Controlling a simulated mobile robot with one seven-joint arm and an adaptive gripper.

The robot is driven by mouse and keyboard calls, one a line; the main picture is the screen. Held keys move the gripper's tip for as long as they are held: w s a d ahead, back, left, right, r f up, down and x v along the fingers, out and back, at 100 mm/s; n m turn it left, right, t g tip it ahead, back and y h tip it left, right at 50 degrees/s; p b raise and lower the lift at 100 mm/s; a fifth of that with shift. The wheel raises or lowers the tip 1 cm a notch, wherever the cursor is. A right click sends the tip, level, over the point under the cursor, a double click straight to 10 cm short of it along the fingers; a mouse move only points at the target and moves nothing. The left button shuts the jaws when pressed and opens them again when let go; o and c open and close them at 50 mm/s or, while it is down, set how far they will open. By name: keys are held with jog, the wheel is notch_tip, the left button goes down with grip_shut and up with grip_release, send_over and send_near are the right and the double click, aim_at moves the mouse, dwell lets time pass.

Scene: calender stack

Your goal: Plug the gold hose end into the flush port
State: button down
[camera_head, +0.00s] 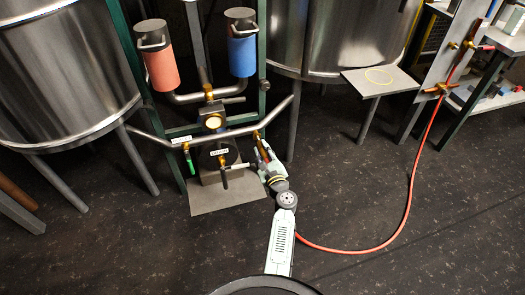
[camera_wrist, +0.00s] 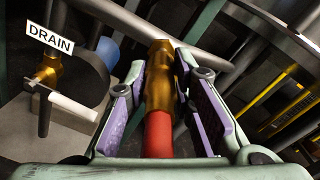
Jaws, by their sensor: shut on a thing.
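In the wrist view the gold hose end (camera_wrist: 160,75) sits between the purple-padded fingers of my gripper (camera_wrist: 160,98), pointing away from the wrist. The red hose (camera_wrist: 158,135) runs back from it toward the wrist. In the head view my gripper (camera_head: 264,160) is just right of the valve assembly, beside a sloping grey pipe. A brass valve with a green handle (camera_head: 189,160) hangs under a small white label (camera_head: 181,140) too small to read. I cannot tell which fitting is the flush port.
Steel tanks (camera_head: 60,75) stand left and back. A red canister (camera_head: 160,68) and a blue one (camera_head: 242,52) top the pipework. A grey pipe (camera_head: 268,117) crosses near my gripper. The red hose loops over the floor (camera_head: 400,215) to a panel at right.

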aim_at(266, 159)
jog(key=shift+b+x, duration=0.4)
jog(key=shift+x, duration=1)
dwell(0.6)
jog(key=c, duration=1.3)
grip_release()
jog(key=shift+o, duration=0.4)
jog(key=shift+o, duration=1.3)
jog(key=shift+p+v, duration=0.7)
jog(key=shift+v, duration=2.8)
